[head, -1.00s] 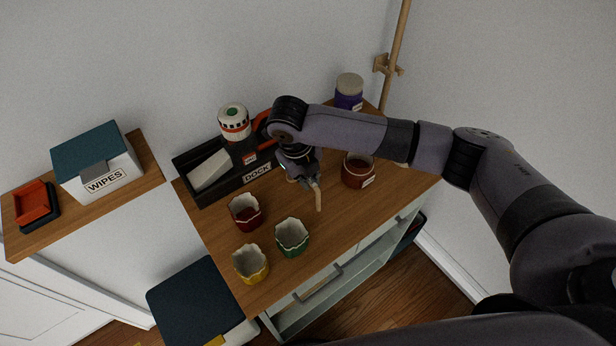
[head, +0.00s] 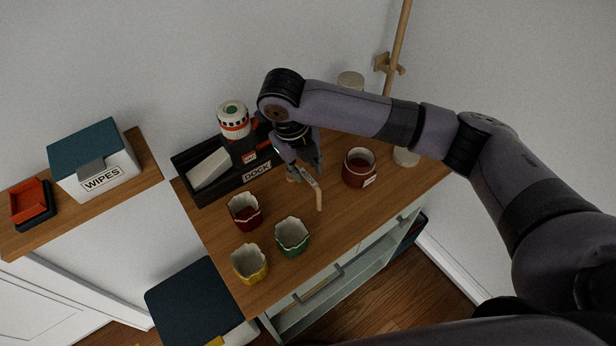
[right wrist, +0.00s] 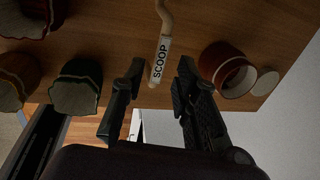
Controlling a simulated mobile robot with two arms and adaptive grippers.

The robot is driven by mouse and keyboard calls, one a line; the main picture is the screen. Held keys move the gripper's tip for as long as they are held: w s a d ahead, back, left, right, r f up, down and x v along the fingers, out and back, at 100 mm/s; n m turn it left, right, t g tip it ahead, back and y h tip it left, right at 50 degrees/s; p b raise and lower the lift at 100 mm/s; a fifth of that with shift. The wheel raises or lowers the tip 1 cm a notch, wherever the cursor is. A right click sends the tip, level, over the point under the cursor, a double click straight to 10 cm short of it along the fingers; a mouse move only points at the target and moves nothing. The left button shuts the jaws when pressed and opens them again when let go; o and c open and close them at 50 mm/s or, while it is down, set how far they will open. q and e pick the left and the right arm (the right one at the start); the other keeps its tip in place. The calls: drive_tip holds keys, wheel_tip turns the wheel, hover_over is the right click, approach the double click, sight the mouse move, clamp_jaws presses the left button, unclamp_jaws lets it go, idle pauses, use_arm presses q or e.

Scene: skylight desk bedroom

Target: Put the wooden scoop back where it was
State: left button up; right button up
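The wooden scoop (head: 318,198), pale with a white label, lies on the wooden desktop to the right of the black DOCK caddy. In the right wrist view its label (right wrist: 160,58) reads SCOOP, and its far end runs out of the top of the picture. My right gripper (head: 307,170) is open just above the labelled end, which the gripper partly hides in the head view. In the right wrist view its two fingers (right wrist: 161,72) stand apart, with the label in line with the gap and clear space on both sides. My left gripper is not in view.
The DOCK caddy (head: 220,187) stands at the back left of the desk. A dark red jar (head: 358,168) stands right of the scoop. Red (head: 245,212), green (head: 292,237) and yellow (head: 250,264) cups stand to its left and front. The desktop's front right is clear.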

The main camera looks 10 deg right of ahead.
wheel_tip(320, 180, up, 7)
drive_tip(key=a+b, duration=0.1)
drive_tip(key=shift+s+a, duration=0.15)
drive_tip(key=shift+s, duration=0.1)
drive_tip(key=shift+f, duration=0.1)
idle(0.3)
